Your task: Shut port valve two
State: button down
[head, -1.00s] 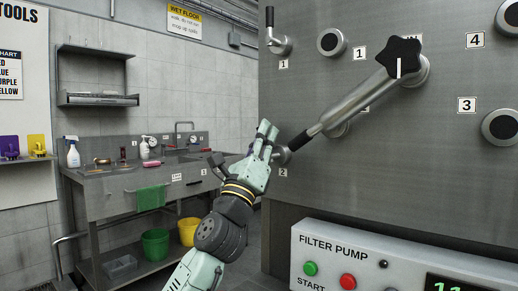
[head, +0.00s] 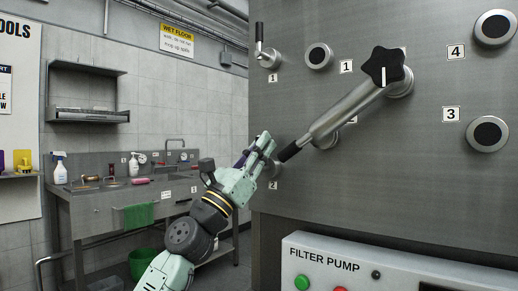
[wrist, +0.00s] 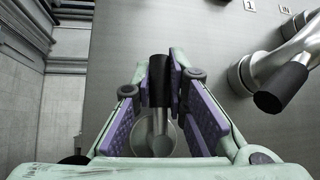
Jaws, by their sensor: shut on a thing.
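Port valve two (head: 276,171) sits low at the left edge of the steel panel, above a label "2". My gripper (head: 266,143) is at this valve and covers most of its lever in the head view. In the wrist view, the lever's black grip (wrist: 159,82) stands between the two purple-padded fingers, which are shut on it. Its silver stem (wrist: 160,123) runs down to the round valve hub (wrist: 163,147). The lever points up in the wrist view.
A slanting steel pipe (head: 345,115) with a black end and star knob (head: 384,67) reaches close to my gripper's right. Valve one (head: 268,57) is above, its black lever upright. The filter pump box (head: 330,253) juts out below. A sink bench (head: 125,200) stands at left.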

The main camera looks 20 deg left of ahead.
jog(key=shift+r, duration=0.1)
jog(key=c, duration=1.6)
grip_release()
jog(key=shift+o, duration=0.2)
jog(key=v, duration=1.2)
